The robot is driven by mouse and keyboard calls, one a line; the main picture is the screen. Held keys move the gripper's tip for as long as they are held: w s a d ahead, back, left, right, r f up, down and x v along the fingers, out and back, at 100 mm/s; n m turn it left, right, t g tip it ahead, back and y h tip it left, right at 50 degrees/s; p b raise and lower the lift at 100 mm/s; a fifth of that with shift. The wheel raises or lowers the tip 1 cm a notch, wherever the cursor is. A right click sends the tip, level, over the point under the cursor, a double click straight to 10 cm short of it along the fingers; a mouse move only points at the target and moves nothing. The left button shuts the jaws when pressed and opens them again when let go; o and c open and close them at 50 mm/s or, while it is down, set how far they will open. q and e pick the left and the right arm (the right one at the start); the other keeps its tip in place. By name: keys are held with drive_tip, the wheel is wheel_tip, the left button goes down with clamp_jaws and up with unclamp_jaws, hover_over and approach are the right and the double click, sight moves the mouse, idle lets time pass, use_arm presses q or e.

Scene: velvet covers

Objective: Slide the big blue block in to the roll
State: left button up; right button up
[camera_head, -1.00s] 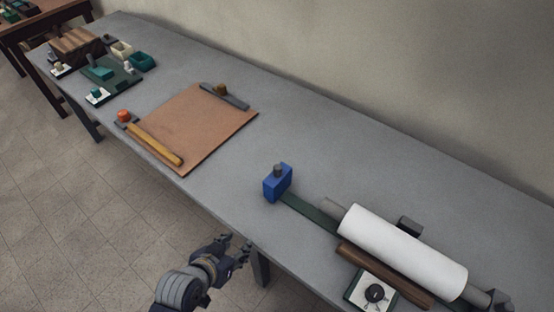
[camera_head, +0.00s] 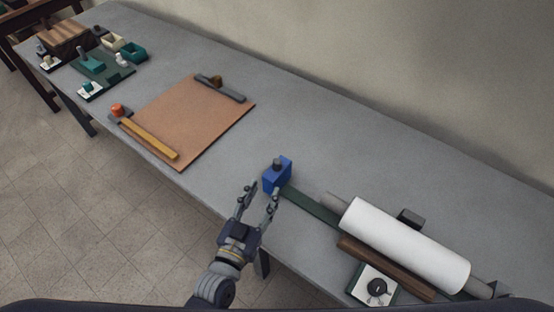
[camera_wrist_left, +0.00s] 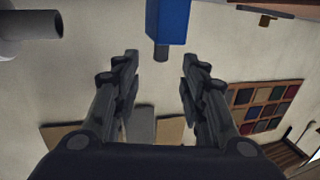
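The big blue block (camera_head: 277,176) stands on the grey table at the left end of a dark green strip (camera_head: 309,206), with a grey knob on top. The white roll (camera_head: 405,243) lies to its right, past the strip, on a grey core. My left gripper (camera_head: 259,191) is open and empty, just in front of the block at the table's near edge. In the left wrist view the blue block (camera_wrist_left: 167,20) shows at the top, beyond and between the open fingertips (camera_wrist_left: 159,65), apart from them. My right gripper is not in view.
A brown bar (camera_head: 385,268) and a white dial panel (camera_head: 372,287) lie in front of the roll. A brown board (camera_head: 190,120) with a yellow bar (camera_head: 150,138) lies to the left. Bare table surrounds the block's far side.

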sight(276, 166)
use_arm(q)
drive_tip(key=x, duration=0.3)
drive_tip(key=p+x, duration=0.1)
drive_tip(key=x, duration=0.7)
drive_tip(key=shift+a+r, duration=0.1)
drive_tip(key=shift+r, duration=0.3)
